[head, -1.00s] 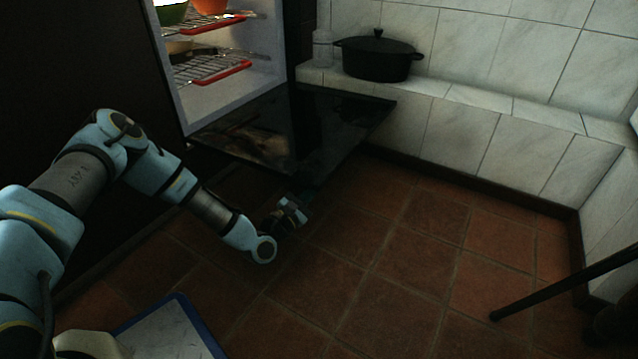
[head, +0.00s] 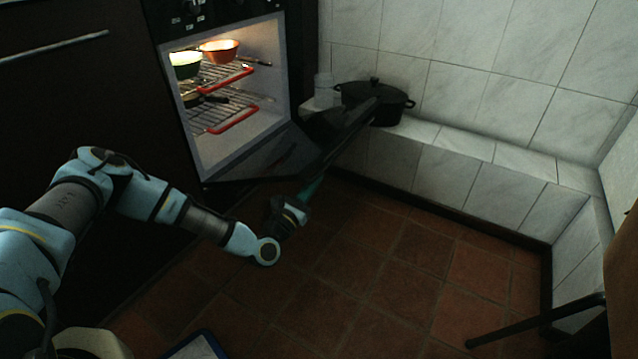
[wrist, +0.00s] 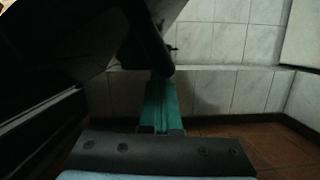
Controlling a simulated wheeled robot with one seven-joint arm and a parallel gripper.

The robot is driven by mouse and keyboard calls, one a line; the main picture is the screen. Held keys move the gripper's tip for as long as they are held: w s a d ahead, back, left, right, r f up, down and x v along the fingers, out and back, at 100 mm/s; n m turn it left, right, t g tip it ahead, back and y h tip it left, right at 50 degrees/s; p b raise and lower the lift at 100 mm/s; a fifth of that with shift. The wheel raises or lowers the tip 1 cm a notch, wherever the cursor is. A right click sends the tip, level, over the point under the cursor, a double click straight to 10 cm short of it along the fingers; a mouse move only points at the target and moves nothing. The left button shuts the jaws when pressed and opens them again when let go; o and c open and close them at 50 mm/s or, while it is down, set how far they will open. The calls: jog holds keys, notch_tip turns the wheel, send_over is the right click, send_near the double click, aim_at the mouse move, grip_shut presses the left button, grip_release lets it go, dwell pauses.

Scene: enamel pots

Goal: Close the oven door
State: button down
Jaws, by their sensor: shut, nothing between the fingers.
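The oven (head: 225,110) stands at the left, its lit inside showing through the front. Its dark door (head: 265,158) is hinged along the bottom and hangs partly open, tilted upward with its free edge toward the right. My gripper (head: 313,187) is shut and empty under the outer part of the door. In the wrist view its green fingers (wrist: 160,108) reach toward a dark bar (wrist: 150,45), which looks like the door's handle. The dark door (wrist: 50,70) fills the left of that view. Whether the fingertips touch the door is hard to tell.
Inside the oven are wire racks with red front edges (head: 225,80), a green bowl (head: 186,66) and an orange bowl (head: 220,50). A black lidded pot (head: 390,108) stands on the tiled ledge (head: 450,145) behind the door.

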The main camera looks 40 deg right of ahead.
aim_at(298, 157)
jog(key=w+r+n+p, duration=0.1)
jog(key=r+p, duration=0.1)
jog(key=r, duration=0.1)
jog(key=w+r+n+t+p, duration=0.1)
jog(key=w+r+p, duration=0.1)
jog(key=r+p, duration=0.1)
jog(key=w+a+r+n+p, duration=0.1)
jog(key=r+p, duration=0.2)
jog(key=r, duration=0.1)
jog(key=shift+w+a+r+n, duration=0.1)
jog(key=shift+w+r+n, duration=0.25)
jog(key=shift+r+n, duration=0.05)
jog(key=w+a+r+n+t+y+p, duration=0.1)
jog(key=w+a+r+n+p, duration=0.1)
jog(key=w+r+n+p, duration=0.2)
jog(key=w+a+r+n+t+y+p, duration=0.1)
jog(key=w+a+r+n+p, duration=0.2)
jog(key=w+r+p, duration=0.4)
jog(key=w+r+n, duration=0.1)
jog(key=w+r, duration=0.3)
jog(key=w, duration=0.6)
jog(key=shift+w+a+t, duration=0.3)
jog(key=shift+a+t, duration=0.05)
jog(key=shift+t, duration=0.05)
jog(key=shift+f, duration=0.1)
